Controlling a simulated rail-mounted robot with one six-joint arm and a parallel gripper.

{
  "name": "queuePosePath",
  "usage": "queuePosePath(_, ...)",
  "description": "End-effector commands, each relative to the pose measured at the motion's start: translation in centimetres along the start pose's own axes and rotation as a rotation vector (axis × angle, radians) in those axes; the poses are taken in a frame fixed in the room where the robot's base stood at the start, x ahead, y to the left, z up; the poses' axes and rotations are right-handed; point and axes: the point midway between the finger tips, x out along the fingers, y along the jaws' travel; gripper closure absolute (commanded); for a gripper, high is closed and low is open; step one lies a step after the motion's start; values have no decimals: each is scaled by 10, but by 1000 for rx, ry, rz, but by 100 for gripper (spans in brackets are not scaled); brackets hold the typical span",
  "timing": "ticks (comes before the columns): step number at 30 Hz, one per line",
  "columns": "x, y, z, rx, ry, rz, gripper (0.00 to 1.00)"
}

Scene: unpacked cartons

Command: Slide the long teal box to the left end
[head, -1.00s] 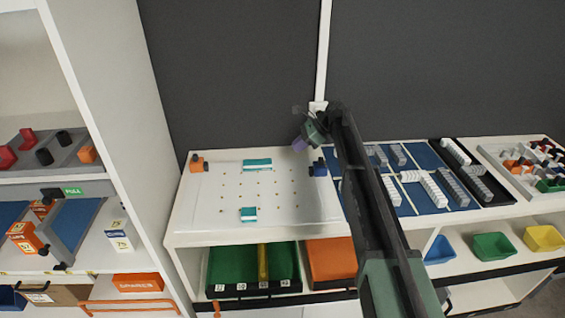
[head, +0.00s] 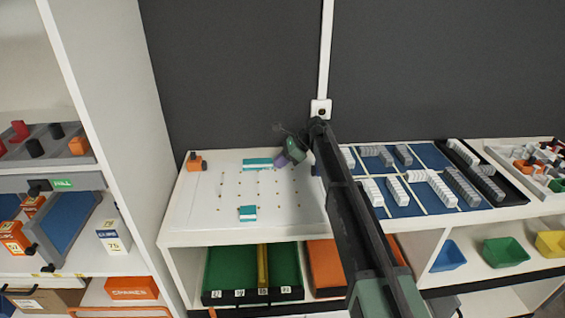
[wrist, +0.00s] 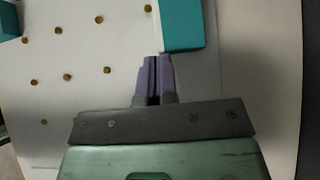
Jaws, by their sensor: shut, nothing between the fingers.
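The long teal box (head: 257,163) lies on the white board (head: 200,215) towards its back edge, with a white stripe on its front side. My gripper (head: 281,160) is shut and empty, at the right end of this box. In the wrist view the closed purple fingers (wrist: 156,62) point at the teal box (wrist: 183,25), beside its near corner. I cannot tell whether they touch it. A shorter teal box (head: 247,213) lies nearer the front of the board, and its edge shows in the wrist view (wrist: 7,20).
Small brown pegs (wrist: 67,77) dot the board left of the fingers. An orange block with a dark knob (head: 196,162) stands at the board's back left corner. A blue tray with grey blocks (head: 405,207) lies to the right, beyond my arm. A tall white shelf (head: 120,120) borders the left.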

Motion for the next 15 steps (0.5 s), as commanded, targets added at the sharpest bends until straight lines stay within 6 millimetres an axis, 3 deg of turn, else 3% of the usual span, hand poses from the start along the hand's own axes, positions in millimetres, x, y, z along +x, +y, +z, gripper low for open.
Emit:
queuePosePath(5,7,0,7,-1,0,1,100)
queuePosePath(15,68,0,68,-3,0,2,100)
